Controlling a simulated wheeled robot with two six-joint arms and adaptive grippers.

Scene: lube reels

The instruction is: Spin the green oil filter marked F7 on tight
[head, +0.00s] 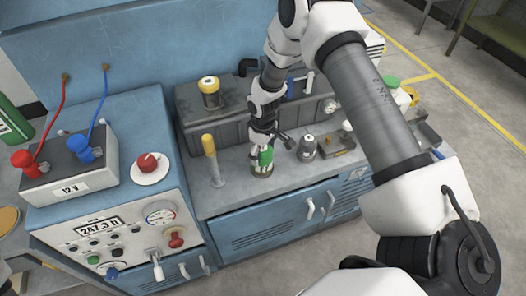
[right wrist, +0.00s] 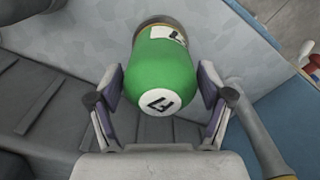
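The green oil filter (head: 266,156) stands upright at a round brownish base on the grey bench top, in front of the dark grey machine block. In the right wrist view the filter (right wrist: 160,72) shows its end with a white round label bearing a dark mark like "F7", and another white label on its side. My right gripper (head: 262,143) is above it, pointing down. The thread and seat under the filter are hidden. My left gripper does not show.
A yellow-topped post (head: 211,160) stands just left of the filter. A grey canister (head: 307,149) and a small tray (head: 337,145) are to its right. The machine block (head: 235,117) is close behind. A blue control cabinet (head: 135,225) stands at left.

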